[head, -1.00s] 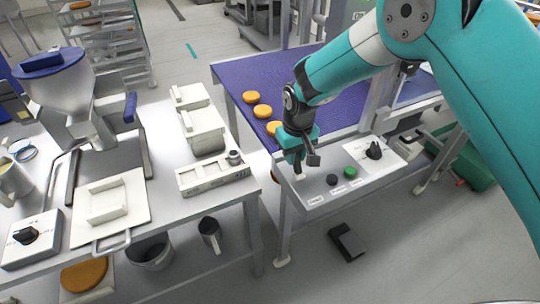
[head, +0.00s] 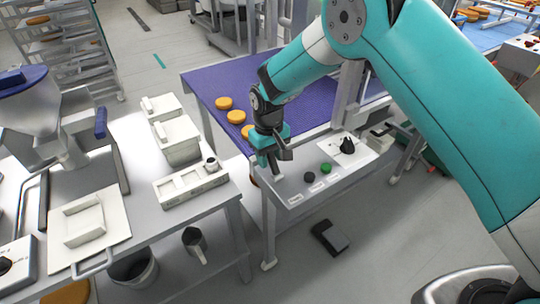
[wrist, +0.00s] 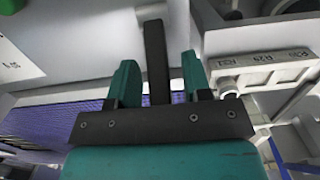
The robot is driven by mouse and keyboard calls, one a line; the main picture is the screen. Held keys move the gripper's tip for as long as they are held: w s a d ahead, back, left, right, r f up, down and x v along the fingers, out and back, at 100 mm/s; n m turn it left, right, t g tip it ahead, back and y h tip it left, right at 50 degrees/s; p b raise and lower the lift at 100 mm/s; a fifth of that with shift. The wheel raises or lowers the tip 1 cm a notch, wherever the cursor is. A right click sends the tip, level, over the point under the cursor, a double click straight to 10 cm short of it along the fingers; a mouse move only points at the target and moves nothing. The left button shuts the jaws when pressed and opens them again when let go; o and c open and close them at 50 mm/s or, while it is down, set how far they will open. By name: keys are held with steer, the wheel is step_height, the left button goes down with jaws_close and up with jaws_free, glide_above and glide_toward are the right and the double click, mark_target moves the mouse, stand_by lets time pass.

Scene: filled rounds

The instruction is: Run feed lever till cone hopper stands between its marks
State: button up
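The cone hopper (head: 36,108), grey with a blue lid, stands at the far left of the head view, cut by the frame edge. I cannot make out its marks. My gripper (head: 277,160) is low over the left end of the control panel (head: 345,182). In the wrist view a dark upright bar (wrist: 155,55), apparently the feed lever, stands between the two teal fingers of my gripper (wrist: 160,82). Narrow gaps show on both sides, so the gripper looks open around the bar. In the head view the gripper hides most of this spot.
On the panel are a dark button (head: 309,177), a green button (head: 326,168) and a black knob (head: 347,145). A purple belt (head: 225,82) carries orange rounds behind. A white slotted tray (head: 190,185) lies on the left bench. A black pedal (head: 330,237) is on the floor.

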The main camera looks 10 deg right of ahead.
step_height(320, 180, up, 17)
steer(key=w+b, duration=0.1)
steer(key=b, duration=0.2)
steer(key=shift+a+r+b, duration=0.2)
steer(key=shift+a+b, duration=0.05)
steer(key=shift+b, duration=0.05)
stand_by(0.8)
steer(key=s+d+r+n+y, duration=0.1)
steer(key=s+d+r, duration=0.2)
steer(key=s, duration=0.3)
steer(key=s+d+r+y, duration=0.1)
steer(key=s+d+r, duration=0.2)
steer(key=s, duration=0.3)
steer(key=s+d+f+y, duration=0.1)
steer(key=s+d+y, duration=0.1)
steer(key=s, duration=1.7)
steer(key=shift+d+n+t, duration=0.3)
steer(key=shift+d, duration=0.25)
steer(key=shift+f, duration=0.1)
